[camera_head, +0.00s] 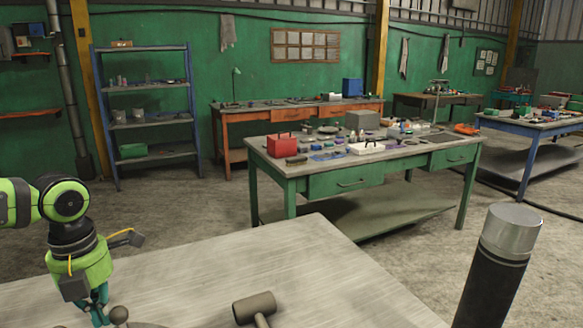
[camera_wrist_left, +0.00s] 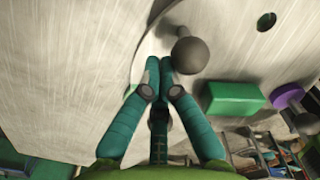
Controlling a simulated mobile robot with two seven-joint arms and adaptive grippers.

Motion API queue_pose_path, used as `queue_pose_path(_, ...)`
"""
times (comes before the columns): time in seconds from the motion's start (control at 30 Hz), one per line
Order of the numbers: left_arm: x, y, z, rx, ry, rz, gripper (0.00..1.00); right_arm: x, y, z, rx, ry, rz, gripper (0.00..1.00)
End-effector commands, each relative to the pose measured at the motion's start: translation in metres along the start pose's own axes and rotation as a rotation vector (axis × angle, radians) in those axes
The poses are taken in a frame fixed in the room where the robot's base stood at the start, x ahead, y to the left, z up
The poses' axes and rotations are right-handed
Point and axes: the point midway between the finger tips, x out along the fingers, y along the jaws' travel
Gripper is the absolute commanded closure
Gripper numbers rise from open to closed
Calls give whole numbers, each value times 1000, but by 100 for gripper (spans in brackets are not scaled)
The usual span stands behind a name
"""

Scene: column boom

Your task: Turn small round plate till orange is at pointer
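My left gripper (camera_head: 98,312) reaches down at the lower left of the head view. In the left wrist view its teal fingertips (camera_wrist_left: 160,66) are together with nothing seen between them. A dark ball knob (camera_wrist_left: 189,52) stands right beside the fingertips; whether they touch I cannot tell. The knob also shows at the bottom edge of the head view (camera_head: 119,315). A curved edge in the wrist view appears to be the rim of a pale grey round plate (camera_wrist_left: 146,40) under the fingers. I cannot make out an orange mark or a pointer. My right gripper is not in view.
A green block (camera_wrist_left: 232,98) and a purple disc (camera_wrist_left: 288,96) lie right of the fingers in the wrist view. A dark mallet-like cylinder (camera_head: 254,307) is on the grey worktop (camera_head: 310,260). A cluttered green workbench (camera_head: 340,185) stands beyond, with floor between.

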Motion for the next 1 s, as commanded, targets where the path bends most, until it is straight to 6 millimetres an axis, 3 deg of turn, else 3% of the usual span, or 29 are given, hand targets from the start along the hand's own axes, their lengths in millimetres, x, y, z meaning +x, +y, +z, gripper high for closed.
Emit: queue_pose_path(1.0, 1, -23, 10, 0, -1, -2, 100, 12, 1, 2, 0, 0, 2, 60)
